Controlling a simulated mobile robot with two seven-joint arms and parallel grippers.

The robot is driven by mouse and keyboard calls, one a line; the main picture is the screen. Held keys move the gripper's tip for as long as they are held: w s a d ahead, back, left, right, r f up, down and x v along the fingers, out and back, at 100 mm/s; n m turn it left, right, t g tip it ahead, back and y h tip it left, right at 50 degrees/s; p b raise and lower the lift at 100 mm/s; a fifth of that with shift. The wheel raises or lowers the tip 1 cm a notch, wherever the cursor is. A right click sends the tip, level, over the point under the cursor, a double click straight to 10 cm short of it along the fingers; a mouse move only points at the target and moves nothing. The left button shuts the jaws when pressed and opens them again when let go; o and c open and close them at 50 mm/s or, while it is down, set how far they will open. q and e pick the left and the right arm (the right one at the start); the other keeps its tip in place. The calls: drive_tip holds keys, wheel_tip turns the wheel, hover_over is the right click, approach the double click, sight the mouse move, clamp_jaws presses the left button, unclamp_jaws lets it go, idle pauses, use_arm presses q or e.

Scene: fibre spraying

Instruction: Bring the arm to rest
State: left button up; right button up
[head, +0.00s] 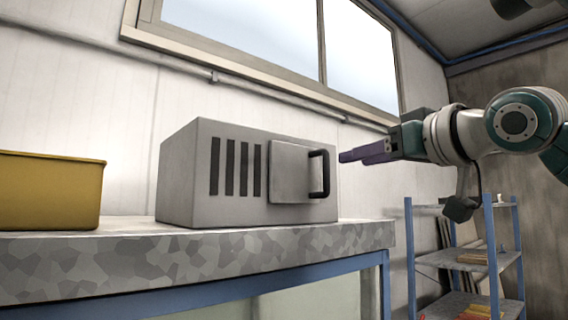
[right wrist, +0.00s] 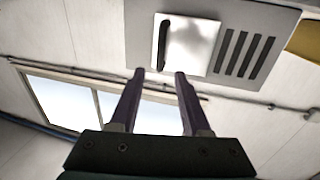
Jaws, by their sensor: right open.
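My right gripper (head: 362,154) comes in from the right in the head view, level with the door handle of a grey box and a little to its right. In the right wrist view its two purple fingers (right wrist: 159,74) are apart with nothing between them. The grey box (head: 185,175) stands on the bench with its door (head: 289,172) flat against the front. The black handle (head: 319,174) is on the door's right side; it also shows in the right wrist view (right wrist: 163,45). The fingertips look apart from the handle. My left gripper is not in view.
The bench (head: 200,255) has a patterned top and blue frame. A yellow bin (head: 50,190) stands at its left end. A blue-post shelf (head: 465,258) with several items stands at the lower right, below my right arm. A window (head: 270,45) is above.

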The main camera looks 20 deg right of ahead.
drive_tip(key=shift+f, duration=0.1)
drive_tip(key=s+a+f+g+p, duration=0.2)
drive_tip(key=s+f, duration=0.1)
drive_tip(key=f, duration=0.4)
drive_tip(key=s+a+f+n+g+p, duration=0.1)
drive_tip(key=s+a+f+g+p, duration=0.15)
drive_tip(key=f, duration=0.45)
drive_tip(key=s+a+f+g+p, duration=0.1)
drive_tip(key=s+a+f+g, duration=0.25)
drive_tip(key=f, duration=0.35)
drive_tip(key=s+f+g+h+p, duration=0.1)
drive_tip(key=s+f+g+p, duration=0.1)
drive_tip(key=s, duration=1)
drive_tip(key=s+a+f+g+h+p, duration=0.1)
drive_tip(key=s+f+g, duration=0.3)
drive_tip(key=s+f, duration=0.3)
drive_tip(key=s, duration=0.4)
drive_tip(key=shift+s+f+m+h+p, duration=0.25)
drive_tip(key=shift+s+m+h+p, duration=0.05)
drive_tip(key=shift+s+m+p, duration=0.1)
drive_tip(key=shift+o, duration=0.2)
drive_tip(key=shift+a, duration=0.1)
